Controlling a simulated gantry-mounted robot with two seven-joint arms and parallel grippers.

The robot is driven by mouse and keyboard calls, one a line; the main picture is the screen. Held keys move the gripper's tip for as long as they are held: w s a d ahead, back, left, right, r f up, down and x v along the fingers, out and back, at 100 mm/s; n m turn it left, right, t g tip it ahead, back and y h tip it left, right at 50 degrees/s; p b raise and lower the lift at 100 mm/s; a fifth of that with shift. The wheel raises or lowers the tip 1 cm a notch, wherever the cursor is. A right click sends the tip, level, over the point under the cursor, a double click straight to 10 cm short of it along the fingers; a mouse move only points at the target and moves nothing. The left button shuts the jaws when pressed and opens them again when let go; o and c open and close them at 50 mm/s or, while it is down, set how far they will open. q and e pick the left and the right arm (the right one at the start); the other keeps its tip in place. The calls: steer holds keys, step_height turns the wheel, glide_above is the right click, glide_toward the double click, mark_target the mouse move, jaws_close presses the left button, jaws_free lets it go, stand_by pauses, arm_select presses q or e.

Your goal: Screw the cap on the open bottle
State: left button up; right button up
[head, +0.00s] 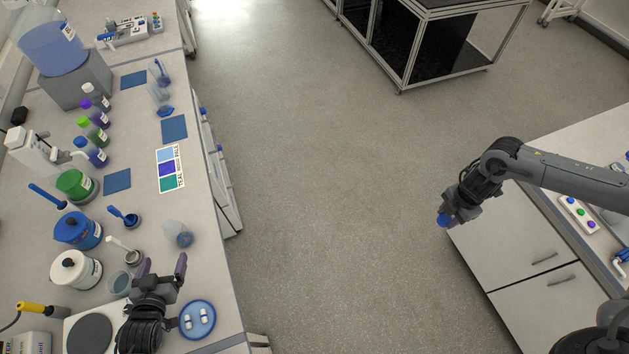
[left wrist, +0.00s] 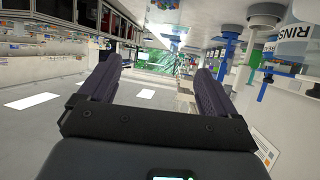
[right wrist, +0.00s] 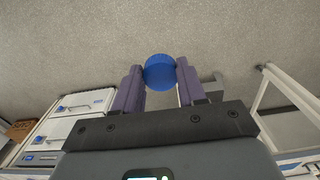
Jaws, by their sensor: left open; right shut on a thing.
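A blue cap (head: 443,220) is held in my right gripper (head: 447,217) over the floor between the benches. In the right wrist view the round blue cap (right wrist: 159,72) sits between the fingertips. A clear, uncapped-looking vessel (head: 177,234), perhaps the open bottle, is near the left bench's front edge; its mouth is too small to make out. My left gripper (head: 162,265) is open and empty, just nearer than this vessel and apart from it. In the left wrist view the fingers (left wrist: 157,85) are wide apart with nothing between them.
The left bench holds capped bottles (head: 92,152), a green-lidded jar (head: 75,186), a blue-lidded jar (head: 78,232), a white jar (head: 75,270) and a blue round dish (head: 197,319). A colour-labelled card (head: 170,169) lies flat. A right-hand bench (head: 540,180) stands beside my right arm.

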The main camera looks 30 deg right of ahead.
mark_target(171, 238)
arm_select(q)
steer(key=shift+w, duration=0.3)
arm_select(e)
steer(key=shift+s+d+r+n, duration=0.2)
steer(key=shift+s+d+n, duration=0.1)
steer(key=shift+d, duration=0.2)
arm_select(q)
steer(key=x, duration=0.6)
steer(key=shift+w+d, duration=0.1)
steer(key=shift+w, duration=0.2)
arm_select(e)
steer(key=shift+r, duration=0.1)
arm_select(q)
steer(key=shift+w, duration=0.1)
steer(key=shift+x, duration=2.6)
steer(key=shift+d+f, duration=0.15)
steer(key=shift+f, duration=0.05)
steer(key=c, duration=1)
steer(key=shift+r, duration=0.1)
steer(key=shift+c, duration=0.2)
